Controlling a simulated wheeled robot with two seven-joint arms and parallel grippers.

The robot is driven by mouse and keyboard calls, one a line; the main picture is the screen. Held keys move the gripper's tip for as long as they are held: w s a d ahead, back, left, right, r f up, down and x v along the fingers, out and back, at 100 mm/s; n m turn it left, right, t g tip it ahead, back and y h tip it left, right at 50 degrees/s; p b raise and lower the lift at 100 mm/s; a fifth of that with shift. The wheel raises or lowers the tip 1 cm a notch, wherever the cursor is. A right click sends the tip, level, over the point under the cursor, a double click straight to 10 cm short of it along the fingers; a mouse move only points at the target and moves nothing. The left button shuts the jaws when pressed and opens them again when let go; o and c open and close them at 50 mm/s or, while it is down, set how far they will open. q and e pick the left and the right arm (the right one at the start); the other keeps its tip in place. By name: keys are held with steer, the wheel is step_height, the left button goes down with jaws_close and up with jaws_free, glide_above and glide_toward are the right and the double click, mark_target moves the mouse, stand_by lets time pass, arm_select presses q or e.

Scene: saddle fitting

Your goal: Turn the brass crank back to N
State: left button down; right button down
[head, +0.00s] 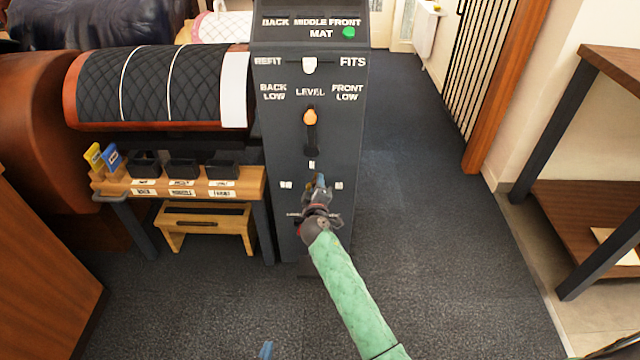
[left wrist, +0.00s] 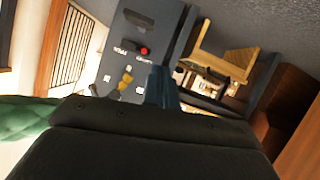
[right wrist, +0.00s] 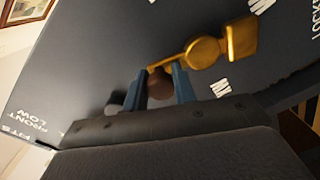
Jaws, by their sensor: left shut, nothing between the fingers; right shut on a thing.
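The brass crank (right wrist: 205,52) shows in the right wrist view on the dark panel, with a round hub, an arm and a dark brown knob (right wrist: 160,84). My right gripper (right wrist: 161,88) is shut on that knob, its blue fingers on either side. In the head view my right gripper (head: 319,184) is at the lower front of the grey cabinet (head: 350,130) and hides most of the crank. The small white dial marks are too blurred there to read. My left gripper (head: 266,349) is low at the bottom edge, away from the cabinet; its shut, empty fingers show in the left wrist view (left wrist: 160,88).
Above the crank are an orange slider knob (head: 310,117), a white switch (head: 309,66) and a green lamp (head: 348,33). A wooden bench with black bins (head: 183,168) and a quilted saddle stand (head: 155,88) are left. A shelf (head: 610,210) stands right; carpet between is clear.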

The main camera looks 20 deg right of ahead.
steer(key=shift+w+a+r+n+p, duration=0.1)
steer(key=shift+a+n+p, duration=0.25)
steer(key=shift+n, duration=0.25)
steer(key=shift+w+a+r+n+p, duration=0.1)
steer(key=shift+a+n+p, duration=0.2)
steer(key=shift+n, duration=0.3)
arm_select(q)
steer(key=s+a+f+g, duration=0.1)
steer(key=s+f+g, duration=0.3)
steer(key=s+f, duration=0.5)
step_height(320, 180, down, 2)
steer(key=shift+s+f+g+y, duration=0.1)
steer(key=shift+s+g+y, duration=0.15)
steer(key=shift+g+y, duration=0.15)
arm_select(e)
steer(key=shift+a+f+n, duration=0.1)
steer(key=shift+a+n, duration=0.05)
steer(key=shift+n, duration=0.15)
steer(key=shift+a, duration=0.1)
arm_select(q)
steer(key=shift+s, duration=0.1)
steer(key=shift+a, duration=0.1)
arm_select(e)
steer(key=c, duration=1.4)
jaws_free()
steer(key=shift+w, duration=0.1)
steer(key=shift+c, duration=0.2)
